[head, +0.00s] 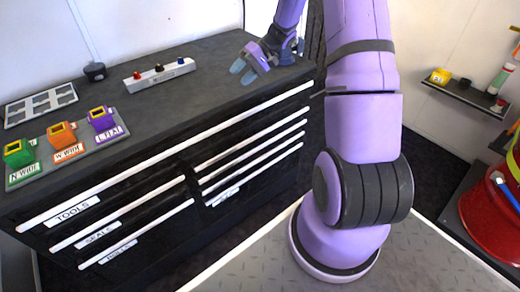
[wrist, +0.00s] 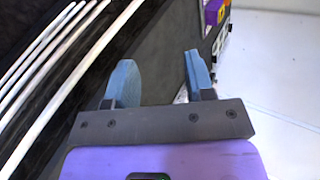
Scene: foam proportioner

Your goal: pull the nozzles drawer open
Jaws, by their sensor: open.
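A black cabinet (head: 150,190) with white-edged drawers fills the left of the head view. The top wide drawer is labelled TOOLS (head: 72,211) and the one below it SEALS (head: 97,236). The third left drawer's label (head: 108,254) and a label low on the right stack (head: 224,196) are too blurred to read, so I cannot tell which drawer is nozzles. All drawers look shut. My gripper (head: 243,72) is open and empty above the back right of the cabinet top. The wrist view shows its two blue fingers apart (wrist: 162,80), with white drawer edges (wrist: 60,60) at left.
A wall shelf (head: 465,97) and red drum (head: 490,215) are at right.

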